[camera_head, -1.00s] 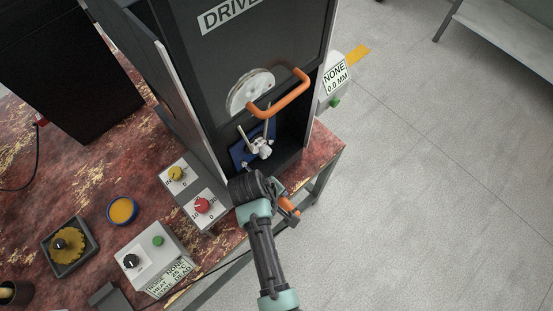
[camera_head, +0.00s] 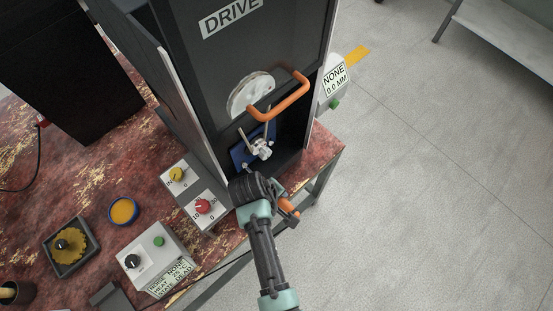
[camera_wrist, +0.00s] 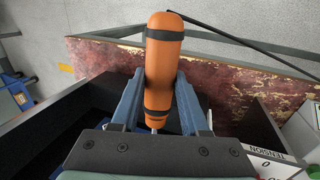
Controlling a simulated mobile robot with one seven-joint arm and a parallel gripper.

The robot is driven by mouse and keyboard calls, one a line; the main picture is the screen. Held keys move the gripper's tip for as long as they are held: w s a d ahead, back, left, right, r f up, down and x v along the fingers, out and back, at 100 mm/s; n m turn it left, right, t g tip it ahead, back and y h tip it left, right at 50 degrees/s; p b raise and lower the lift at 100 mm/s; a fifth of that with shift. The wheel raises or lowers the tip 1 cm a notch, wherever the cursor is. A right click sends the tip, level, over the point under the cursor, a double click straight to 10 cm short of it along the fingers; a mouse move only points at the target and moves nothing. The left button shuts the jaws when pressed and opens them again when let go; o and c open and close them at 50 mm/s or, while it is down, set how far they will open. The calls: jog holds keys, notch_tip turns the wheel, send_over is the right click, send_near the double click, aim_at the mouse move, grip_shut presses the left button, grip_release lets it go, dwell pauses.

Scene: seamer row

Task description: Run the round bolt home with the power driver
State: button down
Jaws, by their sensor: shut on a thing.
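My gripper (camera_wrist: 159,90) is shut on the orange power driver (camera_wrist: 164,48), which has black bands. In the wrist view a finger lies on either side of its body, and a short metal tip shows at its lower end. In the head view the orange driver (camera_head: 290,209) shows partly behind my wrist, low in front of the DRIVE cabinet (camera_head: 215,75). Inside the cabinet's opening, a silver fitting with two thin rods (camera_head: 262,149) sits on a blue plate (camera_head: 238,158). I cannot make out which part is the round bolt. The driver tip's contact is not clear.
An orange handle (camera_head: 282,104) juts from the cabinet front beside a pale disc (camera_head: 245,92). Control boxes with a yellow knob (camera_head: 177,174), red knob (camera_head: 203,206) and black knob (camera_head: 132,261) stand at left.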

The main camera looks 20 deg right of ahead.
jog(key=shift+w+a+r, duration=0.15)
jog(key=shift+w+r, duration=0.05)
jog(key=shift+w, duration=0.35)
dwell(1.9)
jog(key=shift+s, duration=0.1)
